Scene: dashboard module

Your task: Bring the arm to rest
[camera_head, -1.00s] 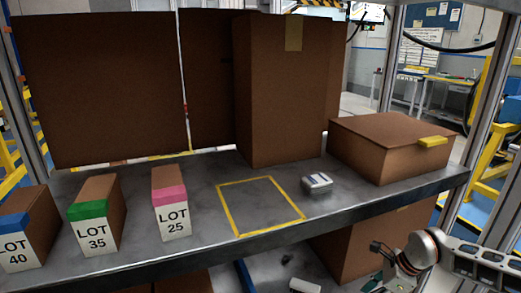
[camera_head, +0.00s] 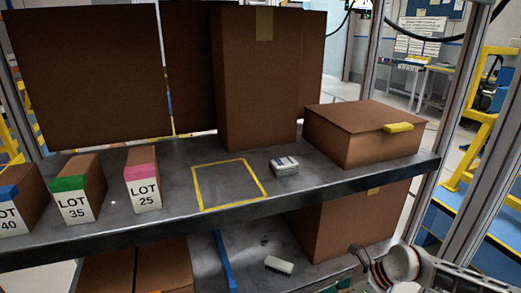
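My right arm (camera_head: 405,265) comes in at the lower right, in front of the shelf's lower level. Its dark gripper (camera_head: 358,268) is at the bottom edge of the view and only partly visible. I cannot make out whether its fingers are open or shut, and I see nothing held in it. It is below the upper shelf, apart from the upper shelf's objects. My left gripper is not in view.
The upper metal shelf (camera_head: 315,192) holds LOT boxes (camera_head: 142,178) at left, an empty yellow square (camera_head: 202,205), a small white box (camera_head: 284,165) and large cardboard boxes (camera_head: 360,140). A small white item (camera_head: 279,265) lies on the lower shelf, near a cardboard box (camera_head: 340,230).

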